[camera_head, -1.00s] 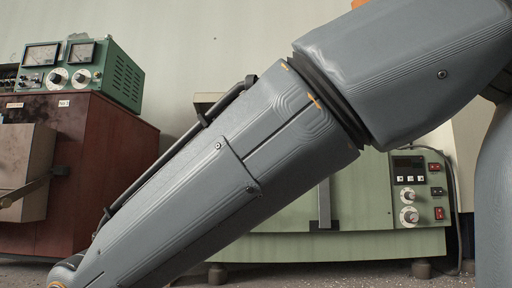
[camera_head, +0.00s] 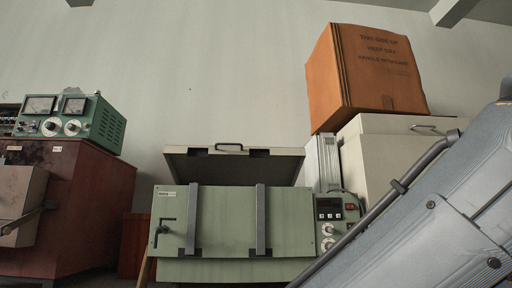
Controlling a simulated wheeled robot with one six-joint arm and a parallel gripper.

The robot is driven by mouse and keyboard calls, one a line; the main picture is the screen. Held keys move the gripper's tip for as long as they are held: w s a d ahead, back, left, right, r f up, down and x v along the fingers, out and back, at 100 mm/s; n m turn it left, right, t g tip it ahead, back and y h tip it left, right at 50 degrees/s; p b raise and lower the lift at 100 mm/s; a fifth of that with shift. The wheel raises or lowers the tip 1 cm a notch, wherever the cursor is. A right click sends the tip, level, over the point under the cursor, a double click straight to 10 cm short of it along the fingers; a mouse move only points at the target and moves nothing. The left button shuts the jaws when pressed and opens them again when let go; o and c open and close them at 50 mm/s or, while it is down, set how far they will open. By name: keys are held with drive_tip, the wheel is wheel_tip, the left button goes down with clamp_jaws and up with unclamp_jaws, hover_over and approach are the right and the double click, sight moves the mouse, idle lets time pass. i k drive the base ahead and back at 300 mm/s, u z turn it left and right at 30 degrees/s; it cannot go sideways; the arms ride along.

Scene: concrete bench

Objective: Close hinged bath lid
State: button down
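The bath (camera_head: 225,222) is a pale green box with two dark vertical straps and a lever on its front, at the lower middle of the head view. Its hinged lid (camera_head: 185,166) is raised and tilted up at the back of the bath, with the dark underside facing me. A dark handle (camera_head: 229,147) sits at the lid's upper edge. My arm crosses the lower right corner, in front of the bath's right side. My gripper is outside the view, so its state is hidden.
A control panel (camera_head: 329,216) with knobs is at the bath's right. An orange carton (camera_head: 350,75) rests on a pale cabinet (camera_head: 385,155) behind. At left, a green meter box (camera_head: 105,125) stands on a dark red cabinet (camera_head: 95,205). The space above the lid looks clear.

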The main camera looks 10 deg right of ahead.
sight(219, 164)
drive_tip(key=u, duration=1.05)
drive_tip(key=i, duration=1.5)
drive_tip(key=z, duration=0.6)
